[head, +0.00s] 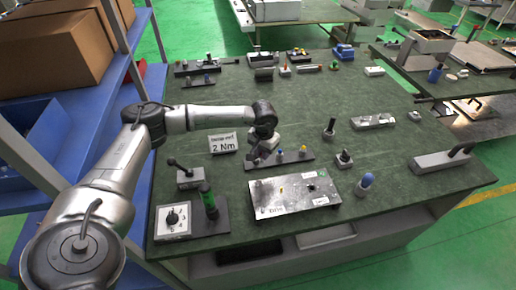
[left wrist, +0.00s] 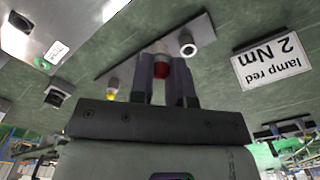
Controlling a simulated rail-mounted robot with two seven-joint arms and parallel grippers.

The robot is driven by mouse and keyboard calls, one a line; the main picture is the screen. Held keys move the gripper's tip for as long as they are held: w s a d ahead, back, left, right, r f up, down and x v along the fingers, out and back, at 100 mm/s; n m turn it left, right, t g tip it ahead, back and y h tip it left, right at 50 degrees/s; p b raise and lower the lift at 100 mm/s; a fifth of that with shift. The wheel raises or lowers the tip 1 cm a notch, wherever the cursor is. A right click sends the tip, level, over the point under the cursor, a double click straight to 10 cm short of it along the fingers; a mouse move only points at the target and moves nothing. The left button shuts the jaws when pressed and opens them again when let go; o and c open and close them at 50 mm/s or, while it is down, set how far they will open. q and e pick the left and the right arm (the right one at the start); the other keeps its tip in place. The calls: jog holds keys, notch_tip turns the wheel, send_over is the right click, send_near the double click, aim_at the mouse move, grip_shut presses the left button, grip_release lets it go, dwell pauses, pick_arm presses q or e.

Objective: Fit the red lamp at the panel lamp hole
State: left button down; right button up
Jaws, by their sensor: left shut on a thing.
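My right gripper is not in view.
A sign reading "lamp red 2 Nm" (head: 223,143) stands left of the rack. A green cylinder (head: 208,198) and a dial box (head: 173,221) are left of the panel; a blue-topped item (head: 365,182) is right.

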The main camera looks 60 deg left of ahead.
pick_arm(q)
jog(key=d+r+m+p, duration=0.1)
jog(key=d+r+p, duration=0.15)
jog(key=d, duration=0.45)
jog(key=d+r+p, duration=0.2)
jog(key=d+p, duration=0.2)
jog(key=d, duration=0.4)
jog(key=w+d+p, duration=0.4)
jog(key=w+d, duration=0.1)
jog(key=d, duration=0.2)
jog(key=w+a+f+n, duration=0.1)
jog(key=w+a+n, duration=0.4)
jog(key=n, duration=0.2)
jog(key=shift+a+f, duration=0.2)
jog(key=shift+f, duration=0.2)
jog(key=shift+w, duration=0.1)
